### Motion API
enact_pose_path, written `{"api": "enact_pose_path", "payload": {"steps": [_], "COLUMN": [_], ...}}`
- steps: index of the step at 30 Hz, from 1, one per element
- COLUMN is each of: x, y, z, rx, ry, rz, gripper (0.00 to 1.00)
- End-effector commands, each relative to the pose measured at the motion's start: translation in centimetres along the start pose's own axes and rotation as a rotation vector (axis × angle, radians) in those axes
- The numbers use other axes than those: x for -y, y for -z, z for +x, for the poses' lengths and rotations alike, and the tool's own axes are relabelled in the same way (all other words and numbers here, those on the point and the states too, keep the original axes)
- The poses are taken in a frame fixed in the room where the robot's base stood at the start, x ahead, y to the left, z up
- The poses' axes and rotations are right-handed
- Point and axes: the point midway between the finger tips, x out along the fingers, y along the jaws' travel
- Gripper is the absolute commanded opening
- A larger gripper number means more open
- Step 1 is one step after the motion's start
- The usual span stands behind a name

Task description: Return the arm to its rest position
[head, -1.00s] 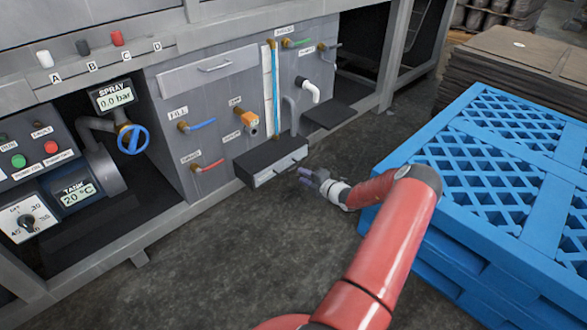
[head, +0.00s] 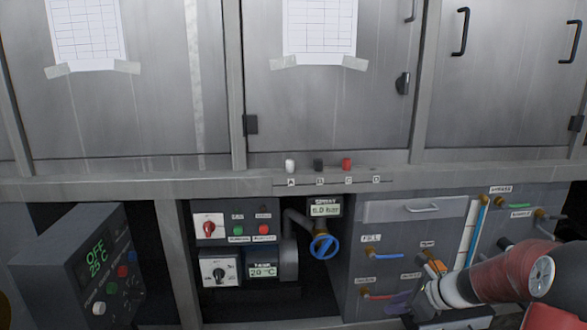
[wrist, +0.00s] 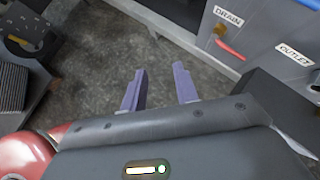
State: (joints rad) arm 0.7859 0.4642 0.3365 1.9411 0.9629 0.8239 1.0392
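My red arm (head: 505,278) reaches in from the lower right of the head view. My gripper (head: 400,300) is in front of the lower panel with the labelled valves, and its fingers are small and faint there. In the wrist view my gripper (wrist: 160,85) shows two purple fingers spread apart, with only grey floor between and beyond them. Nothing is held. The fingers are clear of the red drain handle (wrist: 231,50) at the upper right of that view.
A cabinet with a blue valve wheel (head: 324,246), a control panel (head: 209,226) and a drawer (head: 415,209) stands ahead. A grey control box (head: 75,265) stands at the lower left. A dark box (wrist: 280,105) is close to the right of my gripper. Open floor (wrist: 90,55) lies ahead of it.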

Motion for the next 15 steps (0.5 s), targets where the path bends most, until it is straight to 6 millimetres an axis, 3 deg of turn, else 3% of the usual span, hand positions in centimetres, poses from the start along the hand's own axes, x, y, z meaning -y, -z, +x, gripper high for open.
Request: {"api": "enact_pose_path", "payload": {"steps": [1, 6, 15], "x": [-2.3, -9.3, -20.4], "y": [-2.5, -6.9, -10.6], "z": [-1.2, -4.6, -12.5], "rx": [-0.055, -0.218, -0.445], "ry": [-0.021, -0.104, -0.25], "rz": [-0.157, -0.66, -1.493], "gripper": [0.3, 0.3, 0.3]}}
